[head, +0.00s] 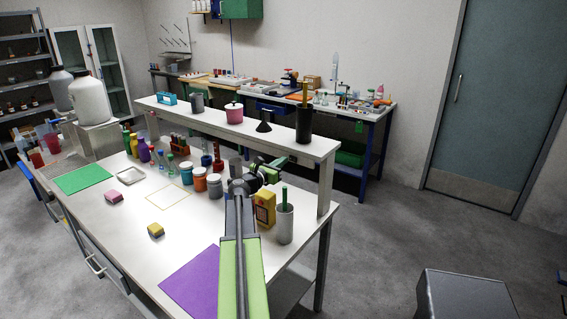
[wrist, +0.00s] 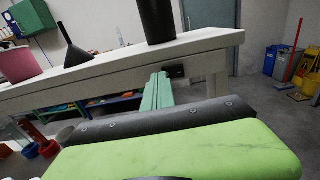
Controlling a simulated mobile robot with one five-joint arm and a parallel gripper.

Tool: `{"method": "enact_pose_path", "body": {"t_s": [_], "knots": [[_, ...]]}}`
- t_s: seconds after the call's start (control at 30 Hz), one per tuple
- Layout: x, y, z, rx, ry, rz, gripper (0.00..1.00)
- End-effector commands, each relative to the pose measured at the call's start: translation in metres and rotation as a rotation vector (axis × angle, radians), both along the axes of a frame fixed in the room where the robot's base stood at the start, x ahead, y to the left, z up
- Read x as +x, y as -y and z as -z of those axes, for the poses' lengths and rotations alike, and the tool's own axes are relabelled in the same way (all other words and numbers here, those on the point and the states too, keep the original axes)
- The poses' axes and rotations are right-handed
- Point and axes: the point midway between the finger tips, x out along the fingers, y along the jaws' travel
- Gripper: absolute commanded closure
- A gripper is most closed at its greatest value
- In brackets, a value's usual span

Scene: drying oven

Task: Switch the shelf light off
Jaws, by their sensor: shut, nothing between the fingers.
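The raised white shelf (head: 225,126) runs along the back of the bench, and its edge also crosses the wrist view (wrist: 110,75). A small dark box, which looks like the light switch (wrist: 176,71), sits under the shelf edge near its right end in the wrist view. My gripper (head: 282,161) is shut and empty, just in front of the shelf's right part. In the wrist view the green fingers (wrist: 160,78) point at the dark box, their tips close beside it. I cannot tell whether they touch. The switch's position and whether the light is lit are not clear.
On the shelf stand a black cup (head: 303,125), a black funnel (head: 264,126) and a pink pot (head: 234,114). A purple mat (head: 195,281) lies at the bench front.

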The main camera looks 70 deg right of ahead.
Motion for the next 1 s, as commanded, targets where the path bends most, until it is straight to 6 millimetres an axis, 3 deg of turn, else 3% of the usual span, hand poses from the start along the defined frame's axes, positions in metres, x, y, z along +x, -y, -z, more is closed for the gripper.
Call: {"method": "enact_pose_path", "body": {"t_s": [0.03,0.2,0.43,0.63,1.0], "knots": [[0.004,-0.016,-0.001,0.000,0.003,-0.003,1.00],[0.018,-0.057,0.000,0.001,0.008,-0.002,1.00],[0.034,-0.101,0.001,0.001,0.010,0.002,1.00],[0.040,-0.116,0.001,0.001,0.010,0.004,1.00],[0.041,-0.117,0.001,0.001,0.010,0.005,1.00]]}}
